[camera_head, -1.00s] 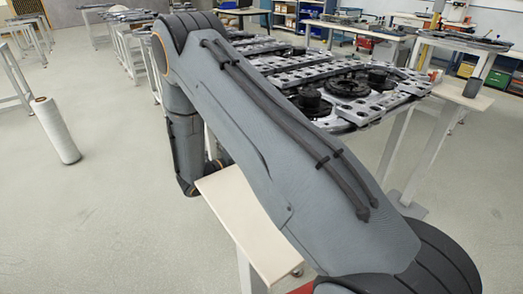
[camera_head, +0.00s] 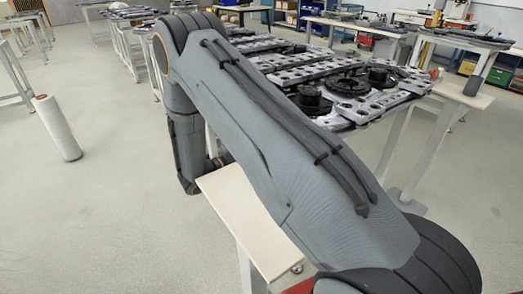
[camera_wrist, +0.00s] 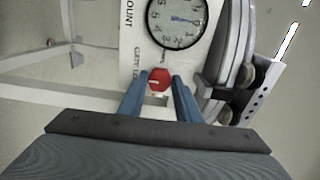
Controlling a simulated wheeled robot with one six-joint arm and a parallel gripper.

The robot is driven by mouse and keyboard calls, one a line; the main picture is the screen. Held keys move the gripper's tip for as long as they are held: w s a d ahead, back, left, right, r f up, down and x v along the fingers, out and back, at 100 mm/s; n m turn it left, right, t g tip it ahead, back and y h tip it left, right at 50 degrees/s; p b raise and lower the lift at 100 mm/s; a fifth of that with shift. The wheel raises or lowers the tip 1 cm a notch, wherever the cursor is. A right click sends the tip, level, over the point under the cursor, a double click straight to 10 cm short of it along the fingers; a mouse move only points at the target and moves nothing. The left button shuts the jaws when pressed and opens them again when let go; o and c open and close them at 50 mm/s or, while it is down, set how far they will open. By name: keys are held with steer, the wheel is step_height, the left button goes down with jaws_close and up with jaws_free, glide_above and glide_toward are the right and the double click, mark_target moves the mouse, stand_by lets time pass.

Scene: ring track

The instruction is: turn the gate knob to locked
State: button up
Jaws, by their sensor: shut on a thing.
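In the wrist view, the gate knob (camera_wrist: 159,77) is a small red knob on a white panel (camera_wrist: 137,45), below a round dial. My gripper (camera_wrist: 159,88) is in the middle of the wrist view, its two blue-grey fingers on either side of the knob and shut on it. A small pale mark shows on the knob's face, but its exact direction is hard to tell. Printed words stand beside the knob, partly legible and turned in the picture. In the head view my arm covers the middle, and neither the gripper nor the knob shows there.
The dial (camera_wrist: 178,20) is just above the knob. Metal track parts (camera_wrist: 232,60) stand close to the right of the panel. In the head view, a metal track (camera_head: 330,80) with black round parts lies behind my arm, a pale table (camera_head: 245,215) is below it, and a white roll (camera_head: 57,128) stands at left.

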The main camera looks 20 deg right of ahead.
steer(key=o, duration=1.1)
steer(key=shift+c, duration=0.2)
steer(key=s+a+b, duration=0.1)
steer(key=a, duration=0.6)
steer(key=shift+s+a, duration=0.25)
steer(key=shift+a, duration=0.1)
